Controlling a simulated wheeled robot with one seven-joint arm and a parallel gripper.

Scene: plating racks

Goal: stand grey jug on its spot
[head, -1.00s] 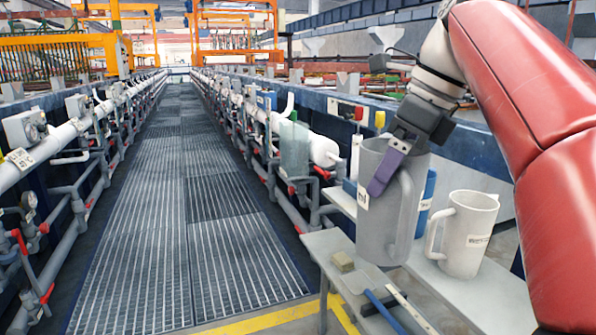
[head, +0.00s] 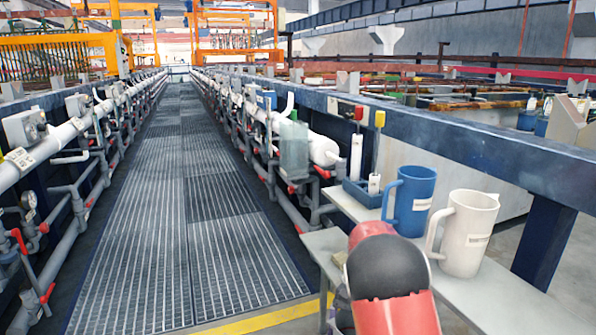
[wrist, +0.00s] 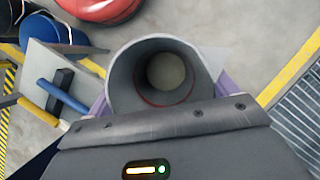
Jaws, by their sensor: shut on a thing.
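The grey jug (wrist: 119,72) is in my gripper (wrist: 160,92), seen from above in the wrist view with its round mouth facing the camera. The purple fingers press on its two sides. Grey floor lies around the jug in that view, so it appears to be held beside the bench rather than over it. In the head view my own red arm hides the gripper and the jug. I cannot make out a marked spot for the jug.
A blue jug (head: 411,203) and a white jug (head: 465,236) stand on the grey bench (head: 497,291). A blue tray (head: 363,195) with white bottles is behind them. A grated walkway (head: 185,220) runs left.

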